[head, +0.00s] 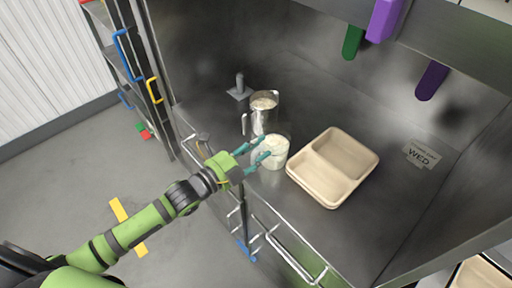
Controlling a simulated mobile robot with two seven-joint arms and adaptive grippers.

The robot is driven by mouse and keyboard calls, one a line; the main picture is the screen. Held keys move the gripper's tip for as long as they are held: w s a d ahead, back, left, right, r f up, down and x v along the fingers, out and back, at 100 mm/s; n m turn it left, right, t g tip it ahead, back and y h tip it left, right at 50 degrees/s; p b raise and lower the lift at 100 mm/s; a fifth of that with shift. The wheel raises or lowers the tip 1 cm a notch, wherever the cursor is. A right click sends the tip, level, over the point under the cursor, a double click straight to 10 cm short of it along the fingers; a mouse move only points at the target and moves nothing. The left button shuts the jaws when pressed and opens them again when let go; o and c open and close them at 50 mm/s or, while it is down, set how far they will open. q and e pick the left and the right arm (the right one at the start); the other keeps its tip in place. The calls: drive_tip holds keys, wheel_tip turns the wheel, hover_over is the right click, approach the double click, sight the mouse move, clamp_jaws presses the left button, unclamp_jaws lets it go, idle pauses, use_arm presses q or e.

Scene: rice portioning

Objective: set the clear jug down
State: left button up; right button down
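The clear jug (272,160) holds white rice and stands upright on the steel counter, as far as I can tell. My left gripper (265,147) is at the jug's left side. Its two teal fingers are spread apart, and their tips overlap the near side of the jug in the picture. The jug's handle is not visible, and I cannot tell whether the fingers touch the jug. My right gripper is not in view.
A second jug (261,120) with a handle and grainy contents stands just behind. A beige two-compartment tray (312,164) sits to the right. A grey post on a square base (239,92) stands at the back left. The counter right of the tray is clear, apart from a WED label (420,154).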

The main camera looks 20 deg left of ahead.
use_arm(q)
drive_tip(key=b+v, duration=0.2)
drive_tip(key=v, duration=1)
drive_tip(key=shift+r, duration=0.15)
drive_tip(key=shift+w, duration=0.1)
drive_tip(key=w+a+f+n+g+y, duration=0.1)
drive_tip(key=a+f+n+y, duration=0.25)
drive_tip(key=f, duration=0.35)
drive_tip(key=a+f+n+y, duration=0.2)
drive_tip(key=a+f+n, duration=0.15)
drive_tip(key=f, duration=0.35)
drive_tip(key=s+a+f+n+g+y, duration=0.2)
drive_tip(key=s+a+f+n, duration=0.1)
drive_tip(key=f, duration=0.6)
drive_tip(key=s+a+f+n+g+y, duration=0.2)
drive_tip(key=s+a+f+n, duration=0.1)
drive_tip(key=f, duration=0.7)
drive_tip(key=s+d+f+n+g, duration=0.3)
drive_tip(key=s+f+n+g, duration=0.2)
drive_tip(key=s+f, duration=0.9)
drive_tip(key=s+d+f+n+g, duration=0.2)
drive_tip(key=s+d, duration=0.1)
drive_tip(key=s, duration=0.3)
drive_tip(key=s+d+f+n+g, duration=0.1)
drive_tip(key=s+d+f, duration=0.2)
drive_tip(key=s, duration=0.4)
drive_tip(key=shift+d+n+g, duration=0.2)
drive_tip(key=shift+n+g, duration=0.2)
